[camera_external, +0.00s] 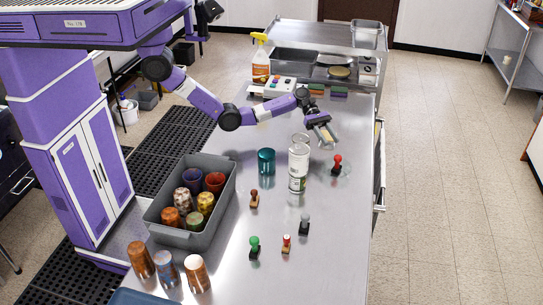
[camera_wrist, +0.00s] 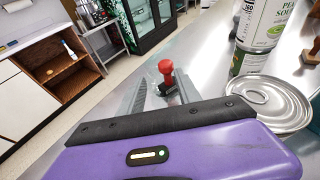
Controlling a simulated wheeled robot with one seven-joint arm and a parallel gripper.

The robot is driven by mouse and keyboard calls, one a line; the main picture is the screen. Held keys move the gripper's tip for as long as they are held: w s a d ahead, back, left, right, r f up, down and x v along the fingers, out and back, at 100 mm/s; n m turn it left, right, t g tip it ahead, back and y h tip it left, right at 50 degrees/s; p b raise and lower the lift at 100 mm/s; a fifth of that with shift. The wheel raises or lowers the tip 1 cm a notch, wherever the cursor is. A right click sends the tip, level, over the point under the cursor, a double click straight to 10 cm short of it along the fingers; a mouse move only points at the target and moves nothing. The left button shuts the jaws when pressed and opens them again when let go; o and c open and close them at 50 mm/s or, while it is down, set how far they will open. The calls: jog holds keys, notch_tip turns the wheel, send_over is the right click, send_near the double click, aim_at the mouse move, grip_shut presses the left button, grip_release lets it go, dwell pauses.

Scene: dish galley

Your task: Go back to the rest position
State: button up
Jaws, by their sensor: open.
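My gripper (camera_external: 325,134) is open and empty above the steel counter, at the end of my outstretched arm. Its two fingers also show in the wrist view (camera_wrist: 163,97). A red-handled stamp (camera_external: 337,162) stands on the counter in front of the gripper, apart from it in the external view. In the wrist view the red stamp (camera_wrist: 166,72) appears beyond and between the fingertips. Stacked cans with white and green labels (camera_external: 298,165) stand close to the gripper; a can lid (camera_wrist: 268,98) shows beside it in the wrist view.
A teal cup (camera_external: 266,161) and several stamps stand on the counter (camera_external: 335,255). A grey bin (camera_external: 193,239) holds several cups, with 3 patterned cups (camera_external: 168,271) in front. A button box (camera_external: 272,87) and spray bottle (camera_external: 260,62) are at the back. The front right counter is clear.

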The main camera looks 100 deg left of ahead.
jog(key=shift+s+a+r, duration=0.1)
jog(key=shift+s+a, duration=0.2)
jog(key=shift+a, duration=0.05)
dwell(0.3)
